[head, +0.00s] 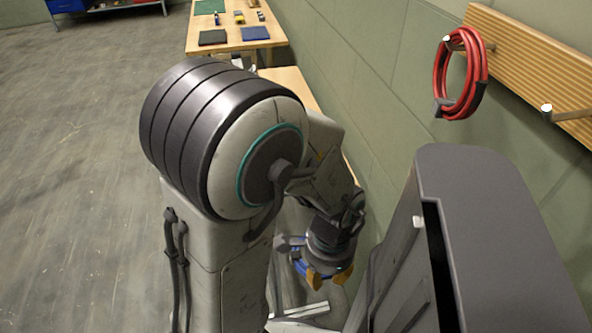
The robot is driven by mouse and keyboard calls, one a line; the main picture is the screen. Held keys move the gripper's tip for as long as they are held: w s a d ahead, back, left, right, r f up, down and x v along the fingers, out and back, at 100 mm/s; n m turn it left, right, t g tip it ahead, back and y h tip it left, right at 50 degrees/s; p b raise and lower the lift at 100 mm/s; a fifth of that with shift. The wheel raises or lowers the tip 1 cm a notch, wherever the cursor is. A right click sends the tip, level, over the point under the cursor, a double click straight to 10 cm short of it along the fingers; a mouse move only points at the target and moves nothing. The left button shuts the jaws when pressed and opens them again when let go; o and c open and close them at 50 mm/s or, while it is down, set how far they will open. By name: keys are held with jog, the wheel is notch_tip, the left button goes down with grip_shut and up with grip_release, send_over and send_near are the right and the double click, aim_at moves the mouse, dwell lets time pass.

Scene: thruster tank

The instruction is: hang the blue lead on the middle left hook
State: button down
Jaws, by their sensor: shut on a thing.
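My gripper (328,278) hangs low in the middle of the head view, below my arm, with its orange-yellow fingertips pointing down. It is shut on the blue lead (299,266), of which only a small blue part shows beside the fingers. The rest of the lead is hidden by the gripper and arm. A wooden hook board (520,52) is on the wall at upper right. One hook (449,41) on it carries a coiled red lead (440,75). Another hook (548,110), farther right, looks empty. I cannot tell which hook is the middle left one.
A wooden table (238,40) with dark and blue mats and small items stands at the back along the wall. A blue cabinet (66,5) is at far upper left. The grey floor (80,180) on the left is clear. The green wall (370,100) runs close on the right.

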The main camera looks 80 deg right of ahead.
jog(key=w+d+p, duration=0.2)
jog(key=w+d, duration=0.1)
jog(key=d, duration=0.5)
jog(key=w+d+p, duration=0.2)
jog(key=w+d, duration=0.1)
jog(key=d, duration=0.5)
jog(key=w+d+p, duration=0.1)
jog(key=w+d, duration=0.3)
jog(key=d, duration=0.4)
jog(key=shift+d+r+p, duration=0.1)
jog(key=shift+d+p, duration=0.2)
jog(key=shift+p, duration=0.1)
jog(key=shift+w+d+f, duration=0.2)
jog(key=shift+w+d, duration=0.05)
jog(key=shift+d, duration=0.35)
jog(key=shift+w+d+f, duration=0.15)
jog(key=shift+w+d, duration=0.05)
jog(key=shift+d, duration=0.35)
jog(key=shift+w+d+f, duration=0.1)
jog(key=shift+d+f, duration=0.1)
jog(key=shift+f, duration=0.1)
jog(key=c, duration=1.1)
grip_release()
